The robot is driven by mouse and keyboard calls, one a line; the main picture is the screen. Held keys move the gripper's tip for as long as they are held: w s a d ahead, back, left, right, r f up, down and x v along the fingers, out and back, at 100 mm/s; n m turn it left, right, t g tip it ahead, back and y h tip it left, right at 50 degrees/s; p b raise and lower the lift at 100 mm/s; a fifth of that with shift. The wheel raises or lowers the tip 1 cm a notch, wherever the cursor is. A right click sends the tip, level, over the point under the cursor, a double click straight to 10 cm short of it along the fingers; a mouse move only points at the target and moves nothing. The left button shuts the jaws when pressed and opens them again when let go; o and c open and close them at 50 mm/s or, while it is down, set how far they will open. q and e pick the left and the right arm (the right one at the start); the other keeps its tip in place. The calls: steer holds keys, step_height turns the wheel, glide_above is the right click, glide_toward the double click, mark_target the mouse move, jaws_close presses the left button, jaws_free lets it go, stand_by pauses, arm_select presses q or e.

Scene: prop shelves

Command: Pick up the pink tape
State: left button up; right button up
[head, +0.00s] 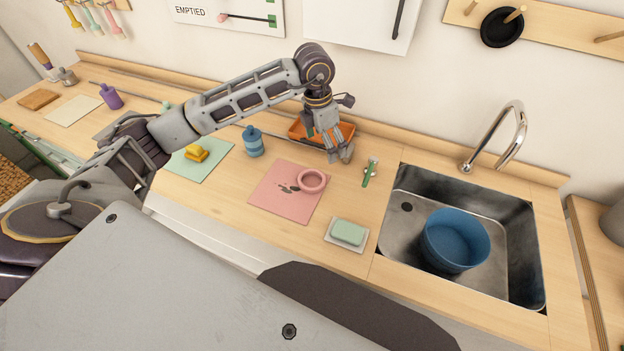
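The pink tape (312,181) is a ring lying flat at the upper right of a pink mat (268,196) on the wooden counter. My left gripper (340,157) points down just behind and to the right of the tape, apart from it in the picture. Its fingertips look near each other, but I cannot tell whether they are open or shut. I see nothing held in it. My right gripper is out of view.
An orange tray (346,131) is partly hidden behind my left gripper. A green-handled tool (369,174) lies to the right. A green soap (347,233) on a dish is in front. A blue bottle (253,142) stands left. A sink with a blue tub (455,240) is right.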

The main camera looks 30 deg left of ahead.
arm_select(q)
steer(key=s+a, duration=0.1)
steer(key=s+a+g+y, duration=0.1)
steer(key=shift+a+f+n, duration=0.15)
steer(key=shift+a+n, duration=0.2)
steer(key=shift+n, duration=0.05)
steer(key=shift+f, duration=0.1)
steer(key=p, duration=0.1)
glide_above(313, 182)
steer(key=shift+s+d+f, duration=0.1)
steer(key=shift+f, duration=2)
steer(key=shift+s+f, duration=0.1)
steer(key=shift+f, duration=2)
steer(key=shift+f, duration=0.6)
steer(key=shift+w+f+p, duration=0.15)
steer(key=shift+f+p, duration=0.5)
steer(key=shift+f, duration=1.35)
steer(key=shift+c, duration=0.3)
steer(key=c, duration=1.1)
